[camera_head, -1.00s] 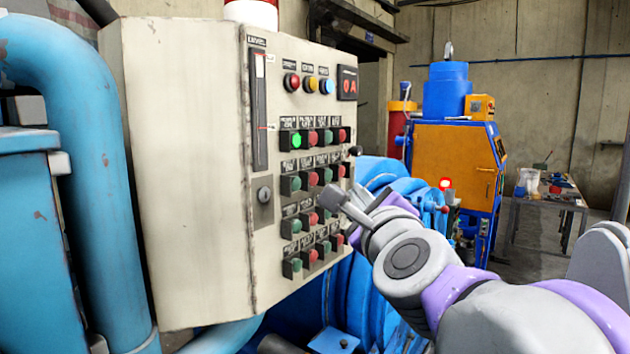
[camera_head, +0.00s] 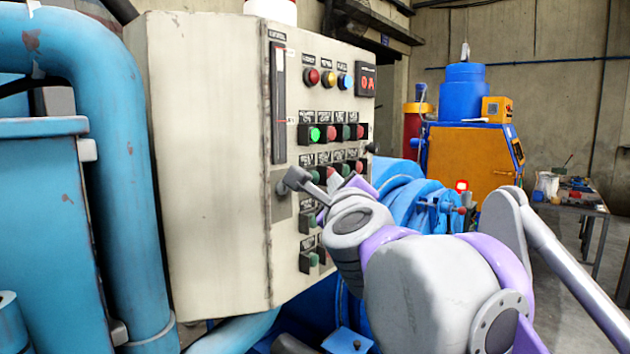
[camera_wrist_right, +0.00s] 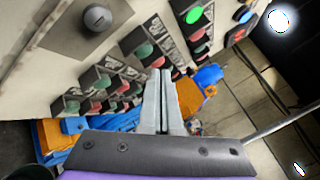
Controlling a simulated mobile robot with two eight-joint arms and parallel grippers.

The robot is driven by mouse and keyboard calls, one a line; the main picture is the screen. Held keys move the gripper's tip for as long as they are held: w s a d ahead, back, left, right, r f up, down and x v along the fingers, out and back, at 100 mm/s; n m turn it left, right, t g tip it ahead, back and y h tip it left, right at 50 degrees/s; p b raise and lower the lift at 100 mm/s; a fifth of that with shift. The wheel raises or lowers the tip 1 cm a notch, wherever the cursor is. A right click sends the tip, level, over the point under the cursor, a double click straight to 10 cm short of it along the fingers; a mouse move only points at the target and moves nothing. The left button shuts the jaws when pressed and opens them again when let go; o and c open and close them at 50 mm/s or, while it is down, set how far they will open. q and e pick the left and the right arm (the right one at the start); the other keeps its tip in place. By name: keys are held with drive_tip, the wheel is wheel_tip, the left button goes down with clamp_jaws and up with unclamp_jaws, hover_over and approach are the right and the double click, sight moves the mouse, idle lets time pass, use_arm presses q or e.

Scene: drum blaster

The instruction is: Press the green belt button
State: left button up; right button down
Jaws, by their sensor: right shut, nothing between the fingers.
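The beige control panel (camera_head: 212,160) carries rows of paired green and red buttons. The top-row green button (camera_head: 315,134) is lit; unlit green ones show in the third row (camera_head: 312,220) and the bottom row (camera_head: 313,259). The labels are too small to read, so I cannot tell which is the belt button. My right gripper (camera_head: 292,182) is shut and empty, in front of the panel near the left end of the second row, partly covering buttons. In the right wrist view its fingertips (camera_wrist_right: 160,74) show near a green button (camera_wrist_right: 143,50); contact cannot be told. My left gripper is out of view.
A round dark knob (camera_wrist_right: 97,18) sits on the panel beside the buttons. A thick blue pipe (camera_head: 120,200) stands left of the panel. Blue machinery (camera_head: 405,190) lies behind my right arm. An orange cabinet (camera_head: 465,160) and a worktable (camera_head: 580,208) stand farther back right.

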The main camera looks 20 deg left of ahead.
drive_tip(key=shift+w+a, duration=0.35)
drive_tip(key=shift+a, duration=0.2)
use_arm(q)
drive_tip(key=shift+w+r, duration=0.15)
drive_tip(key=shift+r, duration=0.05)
use_arm(e)
drive_tip(key=shift+a, duration=0.1)
drive_tip(key=shift+s, duration=0.1)
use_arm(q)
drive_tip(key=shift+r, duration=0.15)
use_arm(e)
drive_tip(key=shift+a+r, duration=0.1)
idle(1.1)
drive_tip(key=shift+a, duration=0.15)
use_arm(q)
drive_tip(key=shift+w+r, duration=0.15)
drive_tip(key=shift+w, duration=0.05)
use_arm(e)
drive_tip(key=shift+w+a, duration=0.1)
drive_tip(key=shift+w, duration=0.15)
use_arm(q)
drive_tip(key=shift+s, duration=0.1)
use_arm(e)
drive_tip(key=shift+s, duration=0.1)
